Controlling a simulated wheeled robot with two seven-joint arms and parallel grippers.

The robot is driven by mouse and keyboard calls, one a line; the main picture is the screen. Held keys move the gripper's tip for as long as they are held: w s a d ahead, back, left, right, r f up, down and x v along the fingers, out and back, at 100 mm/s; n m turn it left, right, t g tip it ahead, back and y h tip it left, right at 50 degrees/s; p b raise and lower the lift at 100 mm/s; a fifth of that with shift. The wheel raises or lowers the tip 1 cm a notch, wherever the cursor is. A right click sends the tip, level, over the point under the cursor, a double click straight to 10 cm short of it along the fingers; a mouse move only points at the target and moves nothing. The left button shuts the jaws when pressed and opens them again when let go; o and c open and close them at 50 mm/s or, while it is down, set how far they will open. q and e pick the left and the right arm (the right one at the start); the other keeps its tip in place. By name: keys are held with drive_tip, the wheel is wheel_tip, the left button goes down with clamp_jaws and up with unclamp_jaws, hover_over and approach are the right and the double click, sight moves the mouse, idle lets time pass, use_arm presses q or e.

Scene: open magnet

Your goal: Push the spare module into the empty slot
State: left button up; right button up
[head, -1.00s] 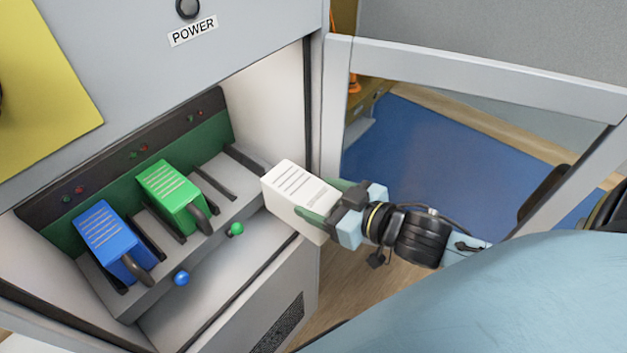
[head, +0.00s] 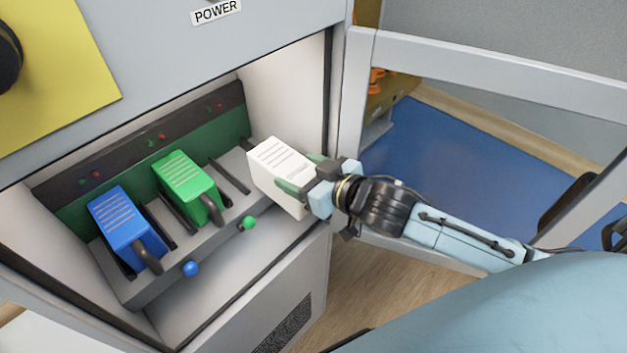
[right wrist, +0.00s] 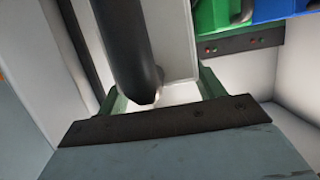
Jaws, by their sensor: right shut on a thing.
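The white spare module (head: 275,163) is held at the right front of the open cabinet bay. My right gripper (head: 305,183) is shut on its near end. In the right wrist view, the module (right wrist: 178,40) lies between the green fingers with its dark handle in front. The empty slot (head: 230,176) shows as dark rails right of the green module (head: 187,182). The white module's far end is beside the right rail; whether it touches the rail I cannot tell. My left gripper is not in view.
A blue module (head: 122,224) sits in the left slot. A green knob (head: 249,223) and a blue knob (head: 190,268) are on the shelf's front. The cabinet's right wall (head: 290,85) and the open door frame (head: 470,70) stand close to my right arm.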

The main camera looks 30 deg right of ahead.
sight(277, 156)
drive_tip(key=w, duration=0.1)
drive_tip(key=w+a, duration=0.1)
drive_tip(key=shift+w+b, duration=0.3)
drive_tip(key=shift+b, duration=0.05)
drive_tip(key=shift+w+a+b, duration=0.2)
drive_tip(key=shift+w, duration=0.4)
drive_tip(key=shift+w+a+b, duration=0.15)
drive_tip(key=shift+w, duration=0.4)
drive_tip(key=b+x, duration=0.2)
drive_tip(key=x, duration=0.1)
drive_tip(key=shift+w+r, duration=0.15)
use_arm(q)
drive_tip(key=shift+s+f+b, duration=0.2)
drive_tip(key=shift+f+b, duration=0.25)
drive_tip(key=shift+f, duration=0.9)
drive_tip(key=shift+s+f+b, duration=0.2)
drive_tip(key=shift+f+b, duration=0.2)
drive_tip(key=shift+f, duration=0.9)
use_arm(e)
drive_tip(key=shift+w+a+f, duration=0.1)
drive_tip(key=shift+f, duration=0.6)
drive_tip(key=shift+w+a+f, duration=0.1)
drive_tip(key=shift+w+f, duration=0.05)
drive_tip(key=shift+f, duration=0.5)
drive_tip(key=o, duration=1.8)
drive_tip(key=shift+s+f, duration=0.1)
drive_tip(key=shift+f, duration=0.05)
